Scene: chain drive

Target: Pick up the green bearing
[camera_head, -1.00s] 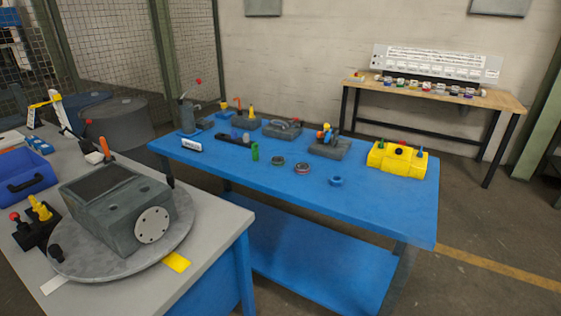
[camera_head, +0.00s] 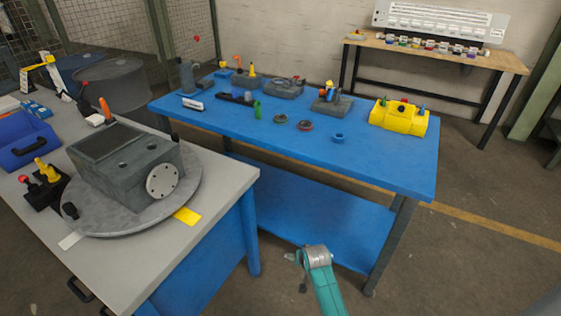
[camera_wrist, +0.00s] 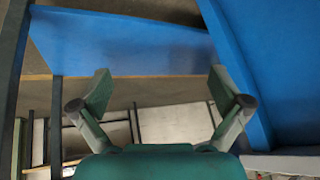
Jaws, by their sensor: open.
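The green bearing (camera_head: 280,118) appears to be the small dark ring with a greenish tint, lying flat on the blue table (camera_head: 380,168). It lies between a green cylinder and a reddish ring. My gripper (camera_wrist: 160,92) shows in the wrist view with its two fingers spread wide and nothing between them. No bearing shows in the wrist view. In the head view, part of my teal arm is low in front of the blue table, well away from the bearing; the fingers cannot be made out there.
The green cylinder (camera_head: 257,110), reddish ring (camera_head: 305,125) and blue ring (camera_head: 338,138) stand near the bearing. A yellow housing (camera_head: 398,118) is at the table's right. Grey castings line the back. A grey bench (camera_head: 215,205) with a turntable stands at left. The table's front right is clear.

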